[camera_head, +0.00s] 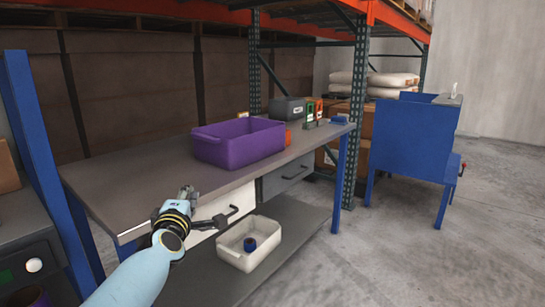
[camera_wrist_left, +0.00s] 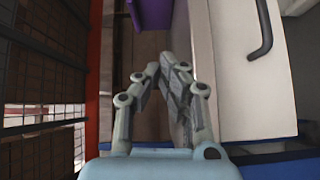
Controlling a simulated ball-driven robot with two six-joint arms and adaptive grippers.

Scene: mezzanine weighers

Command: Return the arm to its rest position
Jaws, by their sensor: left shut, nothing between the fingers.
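My left gripper (camera_head: 187,193) is in front of the workbench (camera_head: 110,180), near its front edge, with the pale blue arm coming in from the lower left. It also shows in the left wrist view (camera_wrist_left: 166,62), with the two fingers drawn together and nothing between them. In the head view it overlaps the left part of the white drawer (camera_head: 222,205). In the wrist view the white drawer front (camera_wrist_left: 240,95) with its dark handle lies to the right of the fingers. My right gripper is not in view.
A purple crate (camera_head: 238,145) stands on the bench. A white bin (camera_head: 235,257) holding a blue ring-like item (camera_head: 250,244) sits on the lower shelf. A blue post (camera_head: 45,160) rises at left. A blue cart (camera_head: 412,140) stands at right. The floor at front right is clear.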

